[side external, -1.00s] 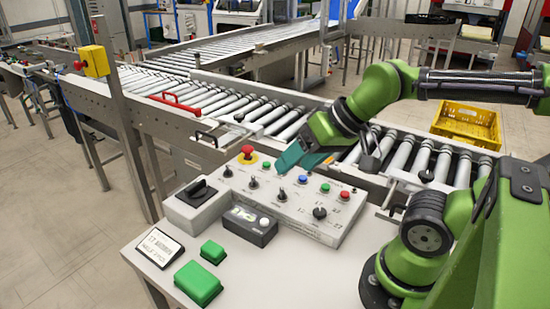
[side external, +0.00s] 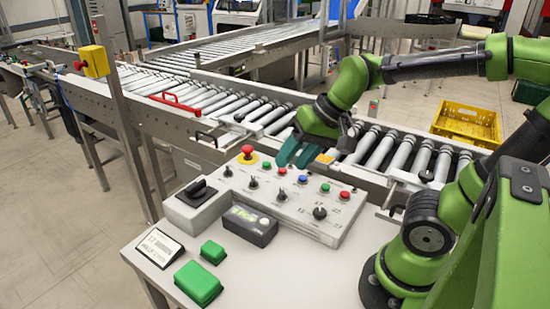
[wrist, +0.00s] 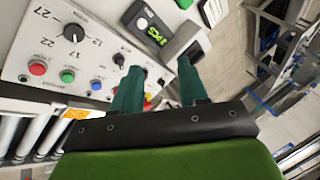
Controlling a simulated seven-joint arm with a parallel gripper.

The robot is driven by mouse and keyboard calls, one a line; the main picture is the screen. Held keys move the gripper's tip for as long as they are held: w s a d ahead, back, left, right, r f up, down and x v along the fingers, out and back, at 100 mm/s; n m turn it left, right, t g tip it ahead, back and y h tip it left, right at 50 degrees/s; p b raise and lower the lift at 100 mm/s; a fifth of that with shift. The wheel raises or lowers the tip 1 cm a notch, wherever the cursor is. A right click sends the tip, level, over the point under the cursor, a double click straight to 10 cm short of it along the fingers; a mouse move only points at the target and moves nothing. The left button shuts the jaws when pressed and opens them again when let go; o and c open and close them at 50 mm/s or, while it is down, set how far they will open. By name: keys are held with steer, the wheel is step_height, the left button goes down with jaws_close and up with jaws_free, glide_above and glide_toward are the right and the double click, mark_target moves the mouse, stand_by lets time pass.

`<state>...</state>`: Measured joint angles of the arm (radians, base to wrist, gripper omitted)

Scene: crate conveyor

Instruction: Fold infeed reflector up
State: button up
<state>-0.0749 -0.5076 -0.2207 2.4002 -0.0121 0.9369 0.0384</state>
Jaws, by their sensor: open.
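I cannot pick out the infeed reflector for certain. A small orange patch (side external: 325,158) lies at the conveyor's near edge, just right of my gripper. It also shows in the wrist view (wrist: 75,114), left of the fingers. My gripper (side external: 293,157) has teal fingers, apart and empty, pointing down over the back edge of the control panel (side external: 330,228). In the wrist view the two fingers (wrist: 160,78) stand apart with the panel's knobs and buttons beyond them. Nothing is held.
The roller conveyor (side external: 190,100) runs behind the panel, with a red handle (side external: 175,102) on it. A dark box with a green display (side external: 250,222) and green blocks (side external: 198,284) sit on the table. A yellow crate (side external: 467,122) stands behind the conveyor.

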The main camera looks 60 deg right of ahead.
steer(key=w+d+f+m+g, duration=0.2)
steer(key=w+d+f+m, duration=0.1)
steer(key=d+m, duration=0.45)
steer(key=r+m+g+h, duration=0.2)
steer(key=m+g+h, duration=0.1)
steer(key=m, duration=1.3)
glide_above(326, 163)
steer(key=s, duration=0.3)
steer(key=r+m, duration=0.1)
steer(key=m, duration=0.5)
steer(key=shift+y, duration=0.3)
steer(key=f, duration=1.6)
steer(key=shift+s+d, duration=0.15)
steer(key=shift+s, duration=0.15)
jaws_close()
